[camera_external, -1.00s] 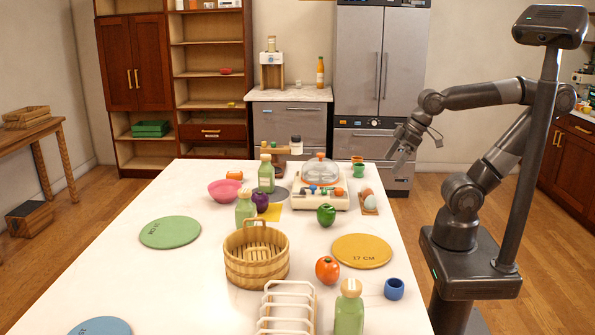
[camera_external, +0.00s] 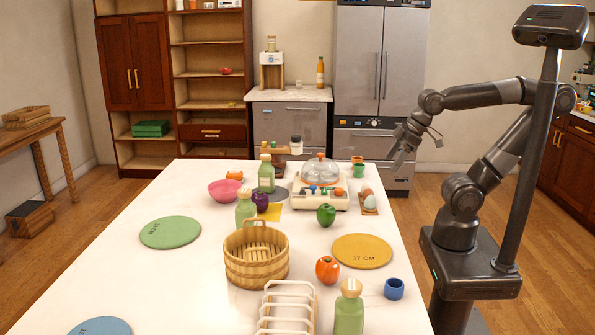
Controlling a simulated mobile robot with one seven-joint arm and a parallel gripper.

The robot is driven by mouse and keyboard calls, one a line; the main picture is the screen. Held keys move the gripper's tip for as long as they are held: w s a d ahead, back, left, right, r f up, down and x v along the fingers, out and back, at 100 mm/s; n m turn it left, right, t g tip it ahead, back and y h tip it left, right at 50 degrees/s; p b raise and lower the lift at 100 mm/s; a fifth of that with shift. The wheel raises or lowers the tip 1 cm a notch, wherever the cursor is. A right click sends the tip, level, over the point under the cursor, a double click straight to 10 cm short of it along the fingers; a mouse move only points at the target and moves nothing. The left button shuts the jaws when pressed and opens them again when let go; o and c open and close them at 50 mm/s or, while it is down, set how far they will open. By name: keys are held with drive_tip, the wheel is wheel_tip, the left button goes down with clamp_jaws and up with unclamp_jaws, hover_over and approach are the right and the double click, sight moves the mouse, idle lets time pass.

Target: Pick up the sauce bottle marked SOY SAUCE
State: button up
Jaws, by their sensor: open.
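Three similar green bottles with tan caps stand upright on the white table. One bottle (camera_external: 349,312) is at the front beside a white rack. Another bottle (camera_external: 245,210) stands behind the wooden basket, and a third bottle (camera_external: 266,177) is farther back. Their labels are too small or turned away to read, so I cannot tell which is marked SOY SAUCE. My gripper (camera_external: 398,158) is open and empty, above the table's right edge and apart from all bottles.
A wooden basket (camera_external: 256,262), a white rack (camera_external: 288,305), a tomato (camera_external: 327,269), a blue cup (camera_external: 394,289) and a green pepper (camera_external: 326,215) stand around the bottles. A glass dome (camera_external: 320,172) is at the back. The table's left side is mostly clear around a green disc (camera_external: 170,232).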

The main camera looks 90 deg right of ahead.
drive_tip(key=w+a+r+n+g, duration=0.1)
drive_tip(key=w+a+r+n, duration=0.5)
drive_tip(key=w+a+n, duration=0.35)
drive_tip(key=n+g, duration=0.3)
drive_tip(key=n, duration=2.3)
approach(351, 301)
drive_tip(key=shift+s+d+f, duration=0.25)
drive_tip(key=shift+d+f, duration=0.15)
drive_tip(key=shift+d, duration=0.1)
drive_tip(key=shift+s+d+f, duration=0.2)
drive_tip(key=shift+d+f, duration=0.2)
drive_tip(key=shift+d, duration=0.05)
drive_tip(key=f, duration=0.4)
drive_tip(key=shift+w+f, duration=0.25)
drive_tip(key=shift+w, duration=0.05)
drive_tip(key=shift+w+a+f, duration=0.1)
drive_tip(key=shift+w+f, duration=0.15)
drive_tip(key=shift+f, duration=0.65)
drive_tip(key=shift+w+d+f, duration=0.1)
drive_tip(key=shift+w+f, duration=0.1)
drive_tip(key=shift+f, duration=0.65)
drive_tip(key=shift+w+a+f, duration=0.1)
drive_tip(key=shift+w+f, duration=0.15)
drive_tip(key=shift+f, duration=0.65)
